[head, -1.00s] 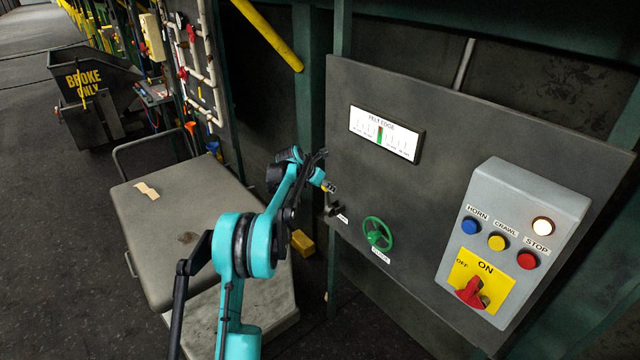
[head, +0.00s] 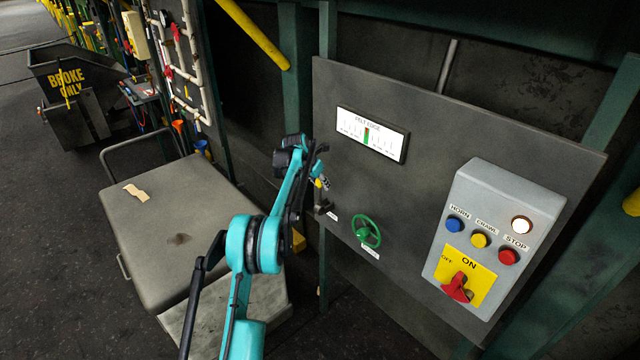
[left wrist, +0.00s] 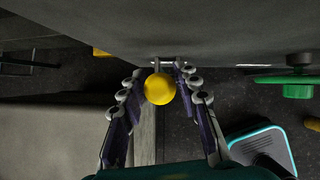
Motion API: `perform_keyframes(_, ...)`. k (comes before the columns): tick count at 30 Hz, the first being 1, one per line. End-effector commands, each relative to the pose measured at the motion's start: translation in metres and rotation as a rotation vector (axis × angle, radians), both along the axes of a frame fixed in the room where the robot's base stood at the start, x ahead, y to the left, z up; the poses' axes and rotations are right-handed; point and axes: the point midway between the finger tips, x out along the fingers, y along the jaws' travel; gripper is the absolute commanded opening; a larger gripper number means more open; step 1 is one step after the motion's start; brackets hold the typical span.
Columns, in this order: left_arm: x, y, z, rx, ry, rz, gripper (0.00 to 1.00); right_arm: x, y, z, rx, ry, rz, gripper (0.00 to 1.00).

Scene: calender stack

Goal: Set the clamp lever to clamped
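The clamp lever shows in the left wrist view as a yellow ball knob (left wrist: 160,89) on a thin stem that meets the grey panel. In the head view its dark mount (head: 323,207) sits at the panel's left edge, beside a small white label, with the knob mostly hidden by my gripper. My left gripper (head: 322,176) is at the lever. My right gripper is in neither view.
A green handwheel (head: 367,232) sits just right of the lever. A grey cart (head: 150,245) stands left of the panel.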

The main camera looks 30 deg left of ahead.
Motion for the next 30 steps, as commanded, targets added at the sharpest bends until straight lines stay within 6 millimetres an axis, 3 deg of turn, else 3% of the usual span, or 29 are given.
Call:
perform_keyframes(13,-0.005,0.001,0.008,0.000,0.002,0.000,0.48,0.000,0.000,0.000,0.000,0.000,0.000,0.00)
perform_keyframes(24,-0.041,0.008,0.073,-0.001,0.002,0.000,0.48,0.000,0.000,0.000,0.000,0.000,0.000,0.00)
perform_keyframes(30,-0.054,0.010,0.097,0.000,0.002,-0.001,0.48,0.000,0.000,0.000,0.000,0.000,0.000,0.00)
